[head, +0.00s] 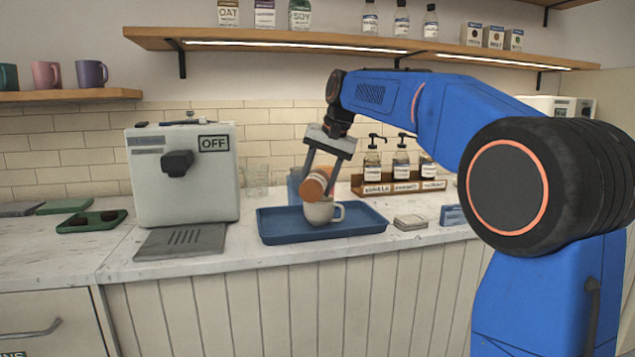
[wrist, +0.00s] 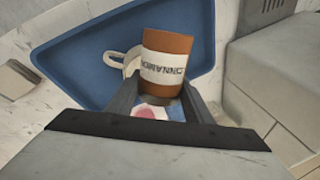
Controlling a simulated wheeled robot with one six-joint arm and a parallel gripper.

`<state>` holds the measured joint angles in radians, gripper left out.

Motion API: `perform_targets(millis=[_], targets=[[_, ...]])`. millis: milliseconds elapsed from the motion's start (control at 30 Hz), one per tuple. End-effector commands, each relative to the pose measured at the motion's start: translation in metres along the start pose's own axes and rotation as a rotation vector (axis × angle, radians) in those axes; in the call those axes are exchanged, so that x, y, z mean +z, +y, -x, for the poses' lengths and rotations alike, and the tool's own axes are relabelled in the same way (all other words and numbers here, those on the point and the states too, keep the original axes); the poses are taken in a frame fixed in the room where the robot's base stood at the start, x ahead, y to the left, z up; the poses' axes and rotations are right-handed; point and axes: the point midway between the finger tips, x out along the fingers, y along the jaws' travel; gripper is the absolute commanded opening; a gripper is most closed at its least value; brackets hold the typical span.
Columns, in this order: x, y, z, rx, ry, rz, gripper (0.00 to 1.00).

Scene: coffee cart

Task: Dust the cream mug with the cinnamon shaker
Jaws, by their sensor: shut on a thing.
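The cream mug (head: 322,212) stands upright on the blue tray (head: 372,221), its handle to the right in the head view. In the wrist view its handle (wrist: 115,60) shows behind the shaker, which hides most of the mug. My gripper (head: 322,180) is shut on the cinnamon shaker (head: 313,187), a brown cylinder with a cream label. The wrist view shows the shaker (wrist: 167,47) between the fingers, with its label readable. The shaker is tilted and held just above the mug. Whether they touch cannot be told.
A coffee machine (head: 183,172) marked OFF stands left of the tray. A rack of syrup pump bottles (head: 372,165) stands behind it to the right. Coasters (head: 410,222) lie on the counter right of the tray. Shelves hang above.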

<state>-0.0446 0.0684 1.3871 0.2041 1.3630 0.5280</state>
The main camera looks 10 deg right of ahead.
Motion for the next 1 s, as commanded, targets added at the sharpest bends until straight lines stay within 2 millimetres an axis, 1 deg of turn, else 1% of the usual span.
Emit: perform_targets(millis=[267,500,567,667,833,1000], targets=[[-0.001,-0.001,0.003,0.000,0.002,0.000,0.21],[-0.004,-0.007,0.019,-0.001,0.002,0.000,0.21],[-0.004,-0.007,0.020,0.000,0.002,0.000,0.21],[-0.003,-0.005,0.016,0.001,0.000,0.000,0.21],[0.000,-0.001,0.003,0.001,0.000,0.000,0.21],[0.000,0.000,0.000,0.000,0.001,0.000,0.21]])
